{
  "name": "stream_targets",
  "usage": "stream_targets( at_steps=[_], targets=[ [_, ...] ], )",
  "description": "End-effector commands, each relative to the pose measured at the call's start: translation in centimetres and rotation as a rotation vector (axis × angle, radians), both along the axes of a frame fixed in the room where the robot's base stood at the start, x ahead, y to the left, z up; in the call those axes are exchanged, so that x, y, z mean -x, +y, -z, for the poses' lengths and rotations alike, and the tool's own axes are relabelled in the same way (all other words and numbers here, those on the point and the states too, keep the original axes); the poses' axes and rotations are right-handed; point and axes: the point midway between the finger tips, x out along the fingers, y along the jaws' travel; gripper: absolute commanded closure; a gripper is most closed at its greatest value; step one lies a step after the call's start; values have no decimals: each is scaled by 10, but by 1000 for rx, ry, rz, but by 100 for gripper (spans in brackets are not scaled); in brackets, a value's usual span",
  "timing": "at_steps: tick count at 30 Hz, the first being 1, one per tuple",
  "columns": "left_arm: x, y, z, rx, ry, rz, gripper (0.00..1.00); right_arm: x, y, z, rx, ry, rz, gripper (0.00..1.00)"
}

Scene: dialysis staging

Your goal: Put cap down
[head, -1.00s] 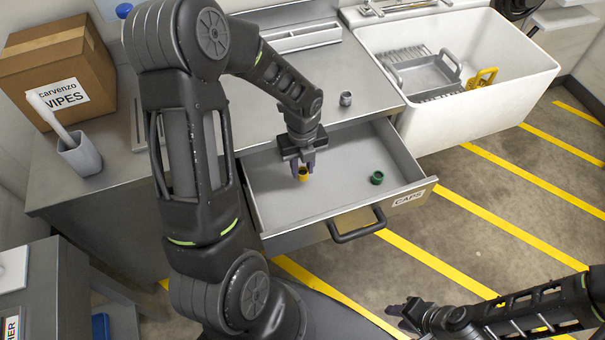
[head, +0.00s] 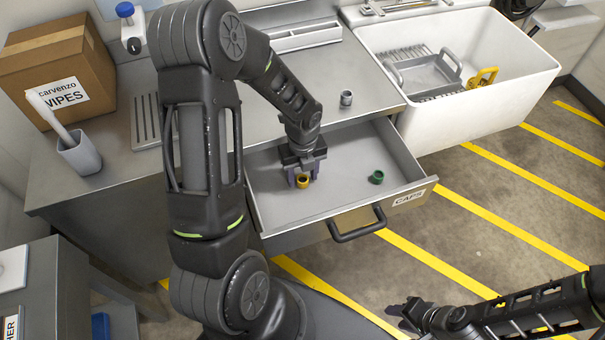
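A yellow cap (head: 303,182) sits on the floor of the open drawer labelled CAPS (head: 340,192), near its left side. My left gripper (head: 302,179) points down over the yellow cap, with its purple-grey fingers spread on either side of it. The fingers look apart from the cap, though the gripper's body hides part of the view. A green cap (head: 376,177) lies to the right in the same drawer. A grey cap (head: 346,98) stands on the counter behind the drawer. My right gripper (head: 398,318) is at the lower right, away from the drawer; its opening is unclear.
The steel counter (head: 240,118) holds a cardboard wipes box (head: 60,75), a grey cup with a brush (head: 80,155) and a white tray (head: 300,37). A white sink (head: 480,110) with a rack and a yellow item stands right. The drawer's middle is clear.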

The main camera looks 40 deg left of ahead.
Motion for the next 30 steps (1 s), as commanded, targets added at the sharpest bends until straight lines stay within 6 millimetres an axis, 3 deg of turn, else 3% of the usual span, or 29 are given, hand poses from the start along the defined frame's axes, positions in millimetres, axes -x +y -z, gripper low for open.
stream_targets(
  at_steps=[8,13,30],
  targets=[
    [0,0,-2,0,0,0,52,0,0,-1,0,0,0,64],
    [-1,0,-13,0,-2,-1,52,0,0,-3,0,0,0,64],
    [-1,0,-115,-1,-3,0,52,0,0,-6,0,0,0,64]
  ],
)
